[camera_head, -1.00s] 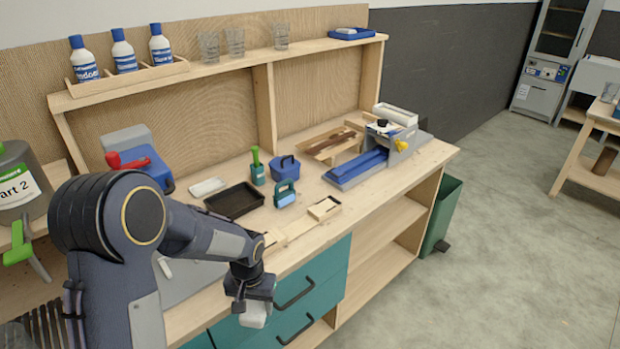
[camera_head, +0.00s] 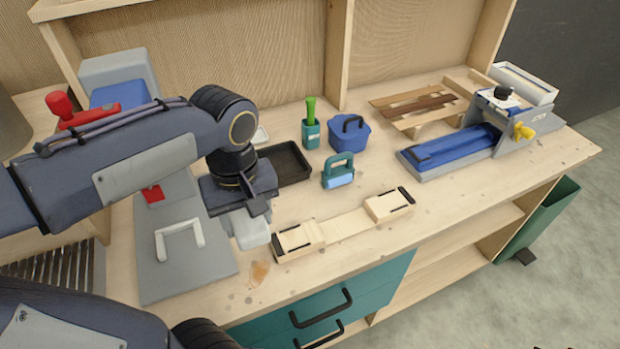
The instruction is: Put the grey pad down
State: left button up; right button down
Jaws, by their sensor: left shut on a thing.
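My left gripper (camera_head: 246,208) reaches in from the left over the front of the workbench (camera_head: 300,285). It is shut on the grey pad (camera_head: 251,232), a small light grey block that shows below the dark jaws. The fingertips are partly hidden. My right gripper is not in view.
A grey board with a white handle (camera_head: 180,242) lies left of the gripper. Behind are a black tray (camera_head: 284,163), a teal-handled tool (camera_head: 339,172), a blue bin (camera_head: 348,136) and a green-handled brush in a cup (camera_head: 311,130). The bench front right of the jig is clear.

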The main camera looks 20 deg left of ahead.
pick_arm(q)
jog(key=w+a+f, duration=0.2)
jog(key=w+f, duration=0.1)
jog(key=w, duration=0.1)
jog(key=w+a+f, duration=0.1)
jog(key=w+f, duration=0.2)
jog(key=w, duration=0.1)
jog(key=w+a+f, duration=0.2)
jog(key=w+f, duration=0.1)
jog(key=w, duration=0.1)
jog(key=shift+w+a+f+p, duration=0.1)
jog(key=shift+w+a+p, duration=0.05)
jog(key=shift+a+p, duration=0.2)
jog(key=shift+w+f, duration=0.2)
jog(key=shift+f, duration=1.65)
jog(key=shift+f, duration=0.15)
jog(key=o, duration=1.3)
